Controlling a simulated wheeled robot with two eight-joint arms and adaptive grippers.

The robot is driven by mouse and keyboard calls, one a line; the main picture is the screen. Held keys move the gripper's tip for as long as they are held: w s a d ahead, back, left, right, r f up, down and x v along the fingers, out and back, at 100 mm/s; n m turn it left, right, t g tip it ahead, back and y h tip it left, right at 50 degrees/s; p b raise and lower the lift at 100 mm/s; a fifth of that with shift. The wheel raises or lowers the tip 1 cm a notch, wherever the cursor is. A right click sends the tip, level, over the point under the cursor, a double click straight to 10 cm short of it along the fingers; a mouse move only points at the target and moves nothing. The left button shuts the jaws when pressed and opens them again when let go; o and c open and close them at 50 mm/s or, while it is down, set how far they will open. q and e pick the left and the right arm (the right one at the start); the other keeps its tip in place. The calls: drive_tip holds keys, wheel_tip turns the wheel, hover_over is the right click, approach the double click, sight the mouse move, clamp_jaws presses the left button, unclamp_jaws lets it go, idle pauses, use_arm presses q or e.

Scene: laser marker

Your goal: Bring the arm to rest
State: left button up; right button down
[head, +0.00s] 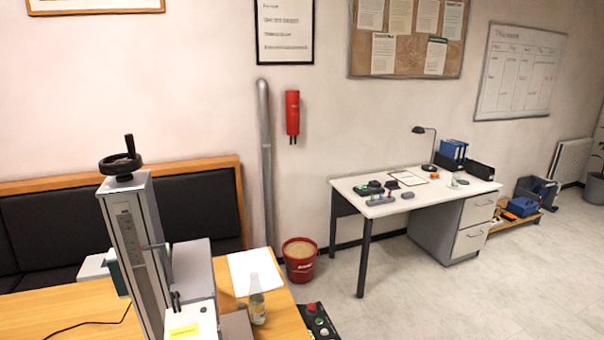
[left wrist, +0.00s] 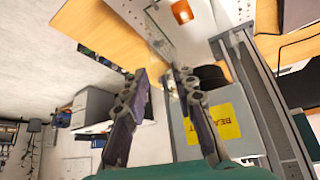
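My left gripper (left wrist: 161,78) shows in the left wrist view, its two dark fingers spread apart with nothing clearly held between them. Beyond the fingers are the wooden table and a grey part with a yellow label (left wrist: 228,122), just right of the right finger. Neither gripper can be made out in the head view. There the laser marker (head: 135,240), a tall grey column with a black handwheel on top, stands on the wooden table at the left. My right gripper is in neither view.
A glass bottle (head: 257,306) and a white sheet (head: 256,272) are on the wooden table (head: 75,318) right of the marker. A red bucket (head: 300,267) stands on the floor behind. A white desk (head: 440,188) is farther right. The floor at front right is clear.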

use_arm(q)
wheel_tip(320, 180, down, 11)
drive_tip(key=b, duration=1)
drive_tip(key=shift+s+a, duration=0.4)
drive_tip(key=shift+s, duration=0.05)
drive_tip(key=shift+r, duration=0.1)
